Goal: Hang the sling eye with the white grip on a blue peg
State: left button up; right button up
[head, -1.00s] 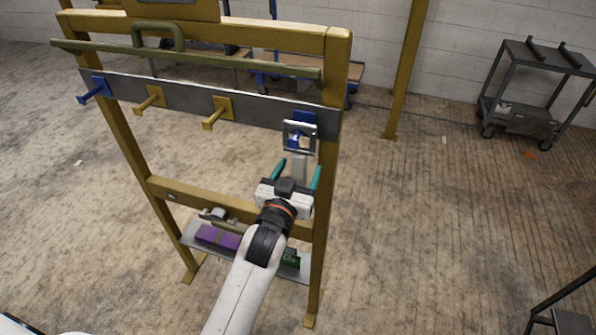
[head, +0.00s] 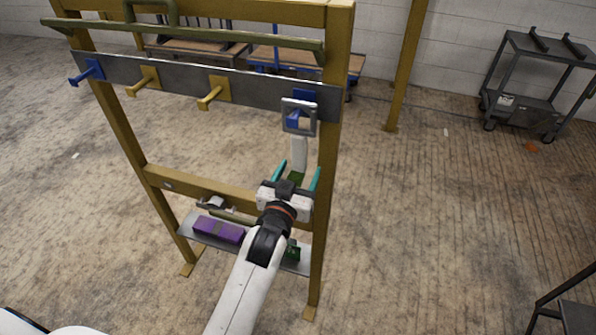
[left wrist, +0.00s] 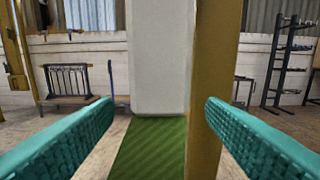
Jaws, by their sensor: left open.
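The sling eye (head: 285,117) is a square grey metal ring around the right blue peg (head: 297,118) on the rack's grey rail, and it hangs there. Its white grip (head: 299,153) hangs straight below the ring, with a green strap under it. In the left wrist view the white grip (left wrist: 158,60) stands upright ahead, with the green strap (left wrist: 150,145) below. My left gripper (head: 297,176) is open just below the grip. Its teal fingers are apart on either side of the strap, clear of the grip. My right gripper is not in view.
The yellow rack's right post (head: 325,190) stands close right of the gripper. Another blue peg (head: 88,73) and two yellow pegs (head: 211,96) are on the rail. A low shelf (head: 187,224) holds a purple block (head: 218,230). Free floor lies to the right.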

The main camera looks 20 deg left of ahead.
pick_arm(q)
notch_tip(320, 180, down, 6)
jog(key=b, duration=0.3)
dwell(0.5)
jog(key=shift+r, duration=0.1)
jog(key=s+p, duration=0.3)
jog(key=s, duration=0.8)
jog(key=shift+a, duration=0.2)
dwell(1.6)
